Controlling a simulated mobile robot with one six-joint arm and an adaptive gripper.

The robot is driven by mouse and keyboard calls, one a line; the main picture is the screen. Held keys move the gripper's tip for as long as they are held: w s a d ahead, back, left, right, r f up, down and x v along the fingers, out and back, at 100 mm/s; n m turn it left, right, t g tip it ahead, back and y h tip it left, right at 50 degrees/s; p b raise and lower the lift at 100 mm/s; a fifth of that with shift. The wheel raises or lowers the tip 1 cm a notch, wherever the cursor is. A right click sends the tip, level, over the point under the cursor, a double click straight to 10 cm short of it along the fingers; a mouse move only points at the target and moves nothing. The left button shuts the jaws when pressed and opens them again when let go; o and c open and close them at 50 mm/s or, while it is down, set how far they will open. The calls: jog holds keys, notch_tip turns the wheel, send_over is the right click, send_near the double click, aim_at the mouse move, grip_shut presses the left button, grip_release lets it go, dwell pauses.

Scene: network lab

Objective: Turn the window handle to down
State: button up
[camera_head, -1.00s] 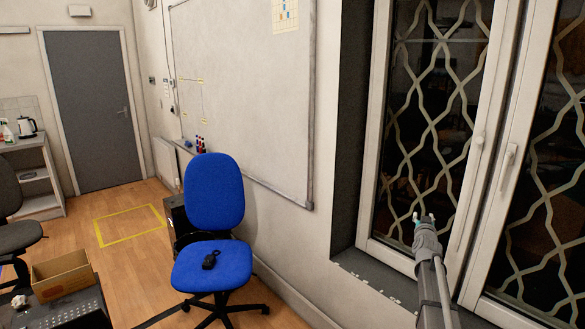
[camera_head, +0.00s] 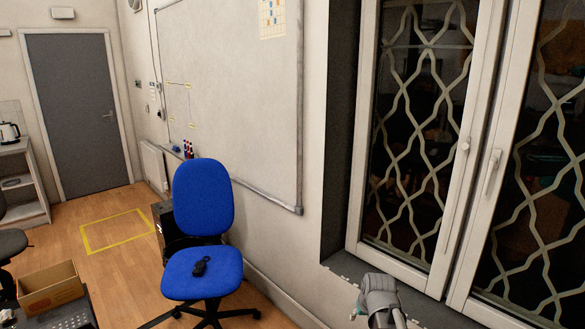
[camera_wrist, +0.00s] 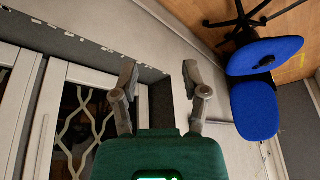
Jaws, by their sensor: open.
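The window (camera_head: 455,160) has two white-framed sashes on the right of the head view. A light handle (camera_head: 492,172) sits on the right sash's frame, close to upright in the picture.
A grey sill (camera_head: 345,262) runs under the window near my gripper. A blue chair (camera_head: 205,200) with a black object on its seat stands left of the window. A whiteboard (camera_head: 230,90) hangs on the wall. Patterned bars (camera_head: 415,130) show through the glass.

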jog(key=s+a+g, duration=0.2)
jog(key=s+g, duration=0.2)
jog(key=s, duration=0.8)
jog(key=shift+a+f+h, duration=0.25)
jog(key=shift+a+h, duration=0.05)
